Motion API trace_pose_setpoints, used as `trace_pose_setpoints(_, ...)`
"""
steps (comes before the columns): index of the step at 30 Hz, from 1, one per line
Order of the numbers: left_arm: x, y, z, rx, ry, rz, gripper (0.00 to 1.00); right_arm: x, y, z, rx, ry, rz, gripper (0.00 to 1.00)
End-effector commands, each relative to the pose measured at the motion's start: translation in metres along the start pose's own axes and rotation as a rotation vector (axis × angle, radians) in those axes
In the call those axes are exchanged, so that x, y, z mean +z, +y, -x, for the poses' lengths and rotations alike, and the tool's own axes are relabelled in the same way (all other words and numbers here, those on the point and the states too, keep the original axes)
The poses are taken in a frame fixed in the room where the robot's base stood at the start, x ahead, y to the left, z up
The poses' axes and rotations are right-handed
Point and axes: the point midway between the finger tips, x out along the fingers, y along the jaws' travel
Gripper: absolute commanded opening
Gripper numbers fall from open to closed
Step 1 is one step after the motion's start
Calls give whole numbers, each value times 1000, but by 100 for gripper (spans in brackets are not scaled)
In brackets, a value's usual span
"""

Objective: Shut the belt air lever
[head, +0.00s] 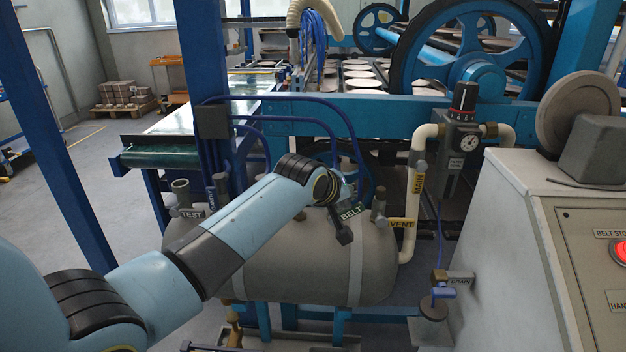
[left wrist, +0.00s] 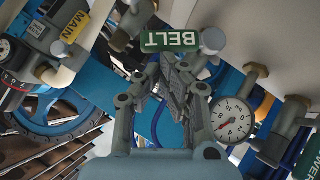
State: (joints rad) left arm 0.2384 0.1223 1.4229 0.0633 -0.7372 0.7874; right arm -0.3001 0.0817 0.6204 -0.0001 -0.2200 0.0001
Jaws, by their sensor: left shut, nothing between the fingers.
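The green BELT tag (head: 351,212) is on top of the grey tank (head: 290,262), just beyond the end of my left arm. In the left wrist view the BELT tag (left wrist: 170,40) shows upside down, just past my left gripper (left wrist: 168,78). That gripper's fingers are shut and empty, close to the tag and the grey round-ended fitting (left wrist: 213,40) beside it. I cannot tell whether they touch. In the head view my wrist hides most of the gripper and the belt lever, so the lever's position is unclear. My right gripper is not in view.
The TEST fitting (head: 181,190) stands left on the tank. The cream VENT and MAIN pipe (head: 416,190) rises on the right, below the regulator (head: 462,140). A pressure gauge (left wrist: 231,119) sits near the fingers. The control cabinet (head: 520,215) stands at right.

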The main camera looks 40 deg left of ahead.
Motion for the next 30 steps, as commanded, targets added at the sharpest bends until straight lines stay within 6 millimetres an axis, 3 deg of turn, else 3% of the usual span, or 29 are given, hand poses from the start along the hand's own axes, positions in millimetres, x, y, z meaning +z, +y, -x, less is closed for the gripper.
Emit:
trace_pose_setpoints(3,4,9,-3,-75,-3,-75,0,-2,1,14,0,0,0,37)
trace_pose_setpoints(11,16,14,-16,-235,-2,-235,0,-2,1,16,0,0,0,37)
trace_pose_setpoints(30,28,16,-28,-236,1,-234,0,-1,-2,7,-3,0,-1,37)
